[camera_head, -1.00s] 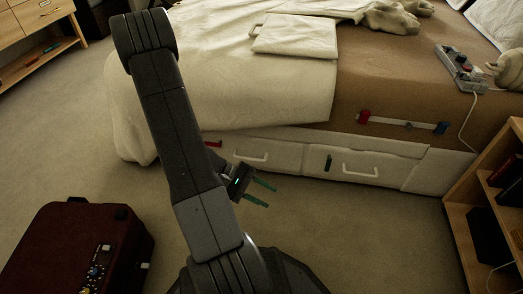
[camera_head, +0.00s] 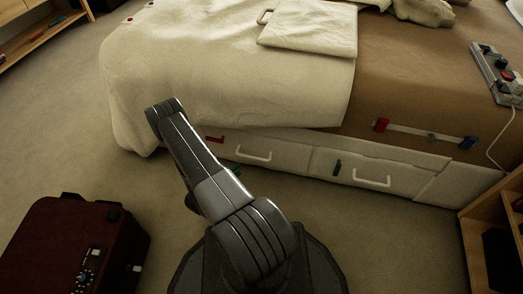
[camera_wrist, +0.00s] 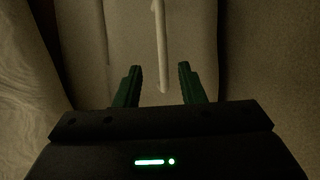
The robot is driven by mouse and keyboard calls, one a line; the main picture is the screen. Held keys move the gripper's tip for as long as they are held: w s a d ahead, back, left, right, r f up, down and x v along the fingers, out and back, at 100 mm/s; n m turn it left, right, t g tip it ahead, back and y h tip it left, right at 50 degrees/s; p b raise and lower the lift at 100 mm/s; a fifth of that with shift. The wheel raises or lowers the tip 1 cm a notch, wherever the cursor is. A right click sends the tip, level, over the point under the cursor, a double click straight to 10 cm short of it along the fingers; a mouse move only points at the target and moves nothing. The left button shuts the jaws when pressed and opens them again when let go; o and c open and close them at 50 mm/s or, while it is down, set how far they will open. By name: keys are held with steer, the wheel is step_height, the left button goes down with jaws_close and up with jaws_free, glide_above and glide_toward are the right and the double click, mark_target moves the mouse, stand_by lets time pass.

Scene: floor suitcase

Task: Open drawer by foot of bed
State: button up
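Two white drawers are set in the bed's base in the head view. The left drawer (camera_head: 278,150), nearer the foot of the bed, has a white bar handle (camera_head: 253,155); the right drawer (camera_head: 345,170) has a similar handle (camera_head: 371,181). Both look closed. In the wrist view, my gripper (camera_wrist: 160,75) is open, with its green fingers apart. A white handle (camera_wrist: 161,48) lies ahead, lined up with the gap between the fingertips, on a pale drawer front (camera_wrist: 135,35). The fingers are not closed on it. In the head view my arm mostly hides the gripper, close to the left drawer.
A dark red suitcase (camera_head: 65,245) stands on the floor at lower left. A wooden shelf (camera_head: 480,235) is at right. Carpet before the right drawer is clear.

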steer(key=b+x, duration=0.4)
steer(key=x, duration=1)
steer(key=shift+a+f, duration=0.2)
steer(key=shift+a, duration=0.05)
steer(key=shift+w, duration=0.1)
jaws_close()
